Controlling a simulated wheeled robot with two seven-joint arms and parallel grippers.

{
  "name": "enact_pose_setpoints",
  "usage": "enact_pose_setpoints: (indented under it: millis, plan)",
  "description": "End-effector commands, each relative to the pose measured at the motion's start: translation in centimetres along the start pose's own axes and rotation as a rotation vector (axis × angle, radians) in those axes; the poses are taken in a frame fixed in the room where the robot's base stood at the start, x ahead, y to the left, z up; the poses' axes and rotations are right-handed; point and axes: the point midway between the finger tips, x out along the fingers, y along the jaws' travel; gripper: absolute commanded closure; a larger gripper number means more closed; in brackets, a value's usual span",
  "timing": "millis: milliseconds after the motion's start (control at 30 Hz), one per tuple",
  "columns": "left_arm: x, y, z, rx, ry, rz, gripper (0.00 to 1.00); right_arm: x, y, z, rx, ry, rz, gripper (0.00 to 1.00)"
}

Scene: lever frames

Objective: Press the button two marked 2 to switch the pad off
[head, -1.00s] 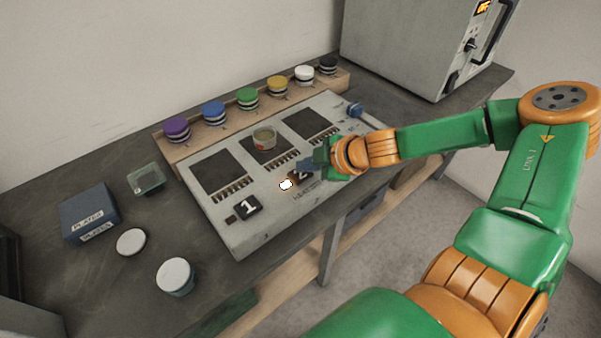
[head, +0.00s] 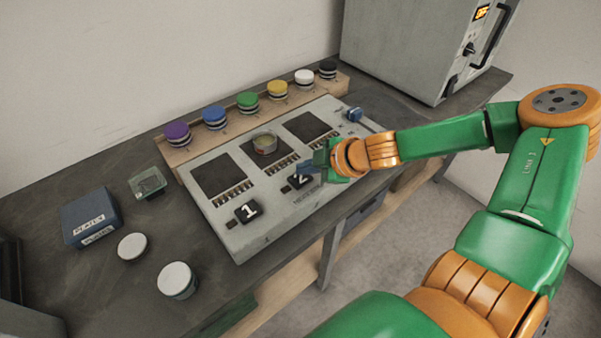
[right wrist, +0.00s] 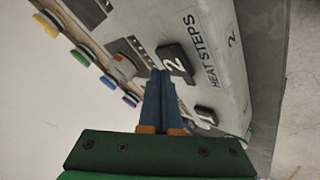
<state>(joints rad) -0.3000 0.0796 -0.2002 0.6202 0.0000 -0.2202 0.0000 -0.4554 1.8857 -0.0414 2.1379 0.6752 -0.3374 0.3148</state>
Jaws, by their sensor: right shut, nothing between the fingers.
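The grey pad (head: 270,225) lies on the bench with dark square plates along it. The black button two (head: 301,182), marked with a white 2, sits on its front part; it also shows in the right wrist view (right wrist: 176,62). The small lamp (head: 285,189) beside it looks dark. Button one (head: 248,211), marked 1, is to its left. My right gripper (head: 304,169) is shut and empty, its tips close to button two and partly covering it. In the right wrist view, the fingertips (right wrist: 160,73) are beside the button's edge; contact cannot be told. My left gripper is out of view.
A small round dish (head: 265,143) sits on the middle plate. Coloured round knobs line a wooden rail behind the pad. A blue box (head: 91,217), a glass dish (head: 148,183) and white-topped jars stand at left. A grey oven (head: 420,45) stands at the back right.

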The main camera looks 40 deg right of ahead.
Motion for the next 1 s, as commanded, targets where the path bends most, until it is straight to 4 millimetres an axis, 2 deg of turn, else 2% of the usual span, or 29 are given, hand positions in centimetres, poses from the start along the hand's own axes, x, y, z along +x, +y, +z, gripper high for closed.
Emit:
enact_pose_setpoints:
  millis: [33, 333, 767, 1000]
  plan:
    - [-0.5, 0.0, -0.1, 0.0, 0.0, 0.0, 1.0, -0.4, 0.3, -0.3, 0.0, 0.0, 0.0, 1.0]
    - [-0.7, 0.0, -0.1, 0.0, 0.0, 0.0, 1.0, -0.5, 0.4, -0.4, 0.0, 0.0, 0.0, 1.0]
    - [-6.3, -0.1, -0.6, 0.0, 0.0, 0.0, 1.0, -4.6, 3.4, -3.4, -0.001, 0.0, 0.001, 1.0]
    - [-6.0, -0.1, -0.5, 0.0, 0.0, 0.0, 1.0, -4.4, 3.2, -3.2, 0.0, 0.0, 0.0, 1.0]
